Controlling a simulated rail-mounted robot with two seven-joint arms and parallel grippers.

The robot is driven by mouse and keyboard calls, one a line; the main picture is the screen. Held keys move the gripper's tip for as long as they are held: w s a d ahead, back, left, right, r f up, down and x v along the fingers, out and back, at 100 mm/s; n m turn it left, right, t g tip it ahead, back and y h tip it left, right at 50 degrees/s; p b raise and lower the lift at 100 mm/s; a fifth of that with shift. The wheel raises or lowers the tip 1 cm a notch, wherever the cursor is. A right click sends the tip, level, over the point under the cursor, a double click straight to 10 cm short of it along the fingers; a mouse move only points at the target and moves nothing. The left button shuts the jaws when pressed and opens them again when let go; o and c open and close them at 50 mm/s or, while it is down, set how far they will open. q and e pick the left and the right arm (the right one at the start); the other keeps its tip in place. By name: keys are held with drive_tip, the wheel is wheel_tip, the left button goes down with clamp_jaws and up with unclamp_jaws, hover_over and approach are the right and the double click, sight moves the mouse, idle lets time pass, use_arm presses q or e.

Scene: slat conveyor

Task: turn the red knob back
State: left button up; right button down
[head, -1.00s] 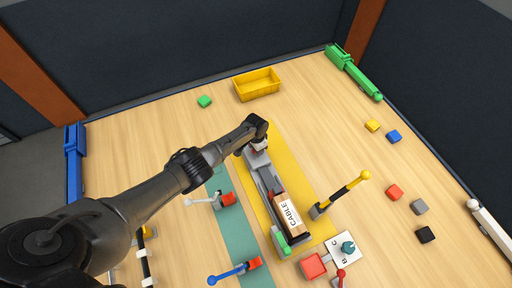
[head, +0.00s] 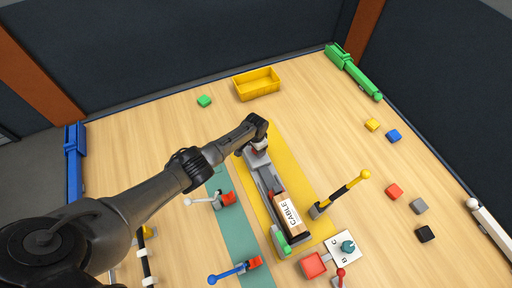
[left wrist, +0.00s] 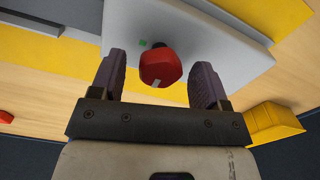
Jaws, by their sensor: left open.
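The red knob (left wrist: 160,66) sits on a grey housing (left wrist: 225,50) in the left wrist view. It has a pale mark on its rim, and a small green mark lies on the housing beside it. My left gripper (left wrist: 158,75) is open, with one finger on each side of the knob and a visible gap at both sides. In the head view my left gripper (head: 259,146) is over the far end of the grey conveyor unit (head: 265,177), and it mostly hides the knob there. My right gripper is not in view.
A box marked CABLE (head: 288,214) lies on the conveyor's near part. A yellow-tipped lever (head: 342,193) stands to its right. A yellow bin (head: 257,84) is behind. White and blue levers are at the left. Several small blocks lie at the right.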

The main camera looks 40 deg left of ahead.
use_arm(q)
wheel_tip(320, 180, up, 14)
drive_tip(key=p, duration=0.3)
idle(0.4)
drive_tip(key=shift+f, duration=0.1)
idle(0.3)
